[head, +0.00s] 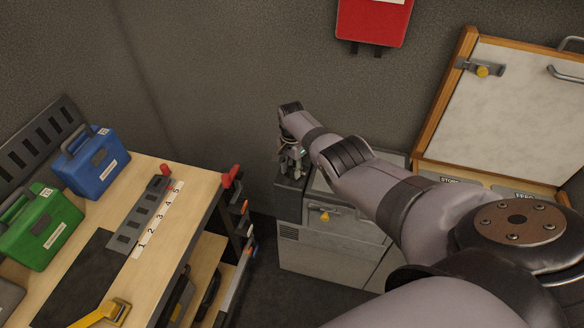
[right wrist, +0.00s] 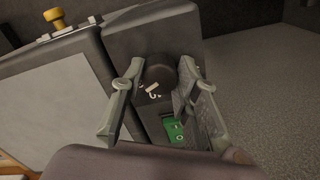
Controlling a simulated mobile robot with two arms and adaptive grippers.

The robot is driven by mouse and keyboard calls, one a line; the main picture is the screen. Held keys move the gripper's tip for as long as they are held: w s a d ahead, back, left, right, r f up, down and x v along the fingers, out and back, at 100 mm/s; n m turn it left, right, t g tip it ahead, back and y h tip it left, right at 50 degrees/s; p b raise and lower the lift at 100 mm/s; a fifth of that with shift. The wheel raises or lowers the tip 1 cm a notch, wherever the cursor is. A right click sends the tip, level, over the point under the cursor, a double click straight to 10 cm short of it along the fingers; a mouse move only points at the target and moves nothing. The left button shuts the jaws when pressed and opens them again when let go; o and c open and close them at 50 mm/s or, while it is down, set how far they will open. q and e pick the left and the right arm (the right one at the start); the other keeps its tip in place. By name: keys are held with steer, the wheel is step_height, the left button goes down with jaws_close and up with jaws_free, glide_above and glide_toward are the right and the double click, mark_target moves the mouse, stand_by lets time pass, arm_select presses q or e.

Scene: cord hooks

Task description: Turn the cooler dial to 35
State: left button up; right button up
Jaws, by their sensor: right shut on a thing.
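The cooler (head: 335,240) is a grey box standing on the floor against the back wall. My right gripper (head: 294,158) is over its dark left end section in the head view. In the right wrist view, the cooler dial (right wrist: 160,70) is a dark round knob on the dark panel. My right gripper (right wrist: 160,95) has one finger on each side of the dial and is shut on it. Small pale marks show beside the dial, but I cannot read its setting. A green display (right wrist: 174,130) sits on the panel between the fingers, partly hidden. My left gripper is not in view.
A wooden workbench (head: 150,172) at the left holds a blue case (head: 92,165), a green case (head: 40,228) and a numbered strip (head: 160,218). A white board with a wooden frame (head: 440,105) stands at the right. A red box (head: 374,20) hangs on the wall.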

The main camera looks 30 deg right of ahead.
mark_target(292, 169)
steer(key=shift+w+r+m, duration=0.1)
steer(key=shift+m, duration=0.2)
steer(key=o, duration=1.1)
steer(key=shift+o, duration=0.3)
step_height(292, 169, up, 12)
stand_by(0.6)
